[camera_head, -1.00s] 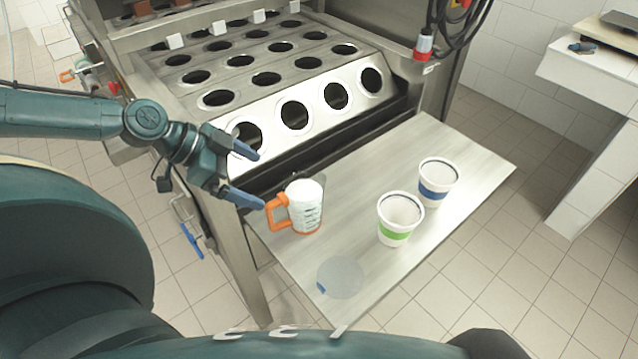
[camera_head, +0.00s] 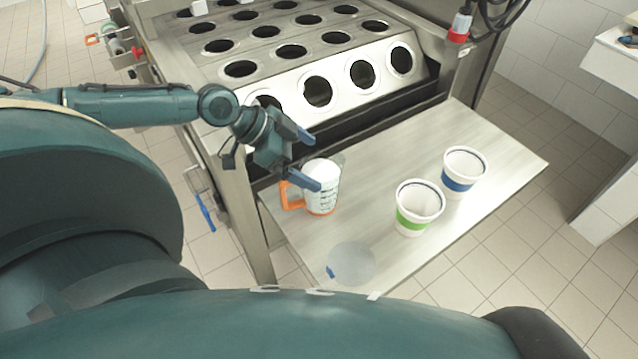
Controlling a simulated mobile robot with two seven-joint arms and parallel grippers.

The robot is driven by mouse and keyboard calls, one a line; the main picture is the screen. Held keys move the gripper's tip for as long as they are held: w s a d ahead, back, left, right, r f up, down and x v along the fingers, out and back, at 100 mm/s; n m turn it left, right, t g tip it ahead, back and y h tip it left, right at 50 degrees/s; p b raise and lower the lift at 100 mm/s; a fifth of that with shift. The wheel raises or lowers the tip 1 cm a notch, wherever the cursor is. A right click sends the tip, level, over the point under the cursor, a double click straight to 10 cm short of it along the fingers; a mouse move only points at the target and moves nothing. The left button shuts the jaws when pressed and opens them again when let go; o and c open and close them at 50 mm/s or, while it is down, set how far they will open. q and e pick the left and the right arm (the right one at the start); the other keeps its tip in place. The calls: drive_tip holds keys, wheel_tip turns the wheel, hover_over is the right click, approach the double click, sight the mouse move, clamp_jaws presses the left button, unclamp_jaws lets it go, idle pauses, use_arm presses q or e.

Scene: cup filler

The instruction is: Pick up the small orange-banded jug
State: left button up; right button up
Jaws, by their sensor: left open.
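The small jug (camera_head: 322,194) is white with dark markings, an orange band at its base and an orange handle on its left. It stands upright on the metal shelf (camera_head: 378,211). My left gripper (camera_head: 312,161) is open, its blue fingertips at the jug's upper left side. One finger overlaps the upper part of the jug in the picture, and I cannot tell whether it touches. Part of the jug's rim and handle is hidden behind that finger. My right gripper is not in view.
A green-banded cup (camera_head: 418,207) and a blue-banded cup (camera_head: 463,172) stand to the right of the jug. A translucent disc (camera_head: 351,263) lies near the front edge. The filler machine (camera_head: 291,52) with round holes rises behind the shelf.

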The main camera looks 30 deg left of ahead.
sight(318, 165)
use_arm(q)
drive_tip(key=x, duration=0.4)
drive_tip(key=shift+d+r+p, duration=0.1)
drive_tip(key=shift+d+p, duration=0.15)
drive_tip(key=shift+p, duration=0.1)
drive_tip(key=shift+w+d+f, duration=0.15)
drive_tip(key=shift+d+f, duration=0.15)
drive_tip(key=shift+f, duration=0.15)
drive_tip(key=shift+c, duration=0.3)
drive_tip(key=shift+r, duration=0.1)
drive_tip(key=c, duration=1.3)
wheel_tip(318, 165, up, 10)
